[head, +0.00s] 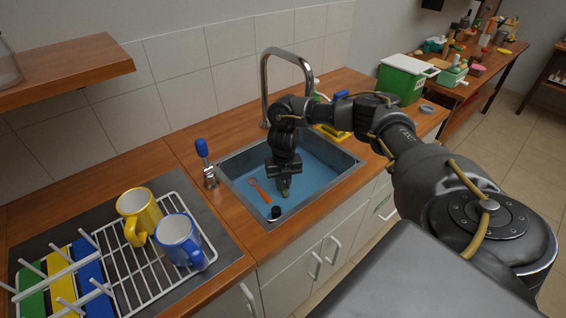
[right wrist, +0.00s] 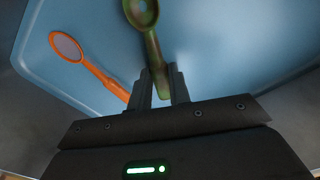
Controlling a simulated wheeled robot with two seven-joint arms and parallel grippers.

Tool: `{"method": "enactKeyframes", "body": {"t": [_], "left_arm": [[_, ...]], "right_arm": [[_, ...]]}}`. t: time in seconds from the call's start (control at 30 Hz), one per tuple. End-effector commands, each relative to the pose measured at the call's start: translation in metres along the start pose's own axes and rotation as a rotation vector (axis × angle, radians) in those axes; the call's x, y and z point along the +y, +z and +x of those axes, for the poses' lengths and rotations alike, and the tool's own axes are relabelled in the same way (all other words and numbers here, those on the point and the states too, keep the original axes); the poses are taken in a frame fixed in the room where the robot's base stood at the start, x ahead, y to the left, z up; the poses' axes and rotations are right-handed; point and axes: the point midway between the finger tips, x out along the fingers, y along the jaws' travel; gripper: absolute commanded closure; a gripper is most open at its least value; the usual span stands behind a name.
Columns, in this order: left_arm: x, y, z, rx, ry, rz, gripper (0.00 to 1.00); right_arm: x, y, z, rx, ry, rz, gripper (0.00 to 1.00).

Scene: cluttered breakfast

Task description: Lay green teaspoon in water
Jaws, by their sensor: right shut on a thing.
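The sink (head: 334,161) holds blue water (head: 313,179). My right gripper (head: 284,182) reaches down into the sink from above. In the right wrist view its fingers (right wrist: 160,88) are shut on the handle of the green teaspoon (right wrist: 153,50), whose bowl points away from the gripper. In the head view only a small bit of the green teaspoon (head: 285,190) shows below the fingers. I cannot tell whether the spoon touches the water. An orange strainer-like spoon (head: 260,190) lies in the water to the left; it also shows in the right wrist view (right wrist: 88,63). My left gripper is not in view.
A black round thing (head: 276,212) is at the sink's front. The tall faucet (head: 264,85) and blue-handled lever (head: 203,160) stand at the rim. Left is a dish rack (head: 133,262) with a yellow mug (head: 139,212) and a blue mug (head: 179,240). A green box (head: 403,80) stands beyond.

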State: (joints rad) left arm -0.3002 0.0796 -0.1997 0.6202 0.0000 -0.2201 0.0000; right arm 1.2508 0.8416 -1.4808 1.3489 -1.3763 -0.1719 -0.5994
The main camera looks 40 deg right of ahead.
Motion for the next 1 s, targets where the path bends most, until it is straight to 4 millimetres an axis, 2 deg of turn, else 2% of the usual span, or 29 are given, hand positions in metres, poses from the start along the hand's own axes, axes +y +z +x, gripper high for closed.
{"method": "enactKeyframes", "body": {"t": [0.43, 0.47, 0.63, 0.93, 1.0], "left_arm": [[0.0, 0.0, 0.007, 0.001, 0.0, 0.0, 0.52], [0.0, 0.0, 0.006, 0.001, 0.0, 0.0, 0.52], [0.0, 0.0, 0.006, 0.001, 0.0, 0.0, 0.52], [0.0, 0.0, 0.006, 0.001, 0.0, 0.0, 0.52], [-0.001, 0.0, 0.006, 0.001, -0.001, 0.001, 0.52]], "right_arm": [[0.0, 0.0, 0.012, 0.0, 0.0, 0.0, 1.0], [0.0, 0.0, 0.011, 0.0, 0.0, 0.0, 0.77], [0.0, 0.0, 0.01, 0.0, 0.0, 0.0, 0.56], [0.0, 0.0, 0.01, 0.0, 0.0, 0.0, 0.56], [0.0, 0.001, 0.005, -0.001, 0.001, 0.0, 0.56]]}}
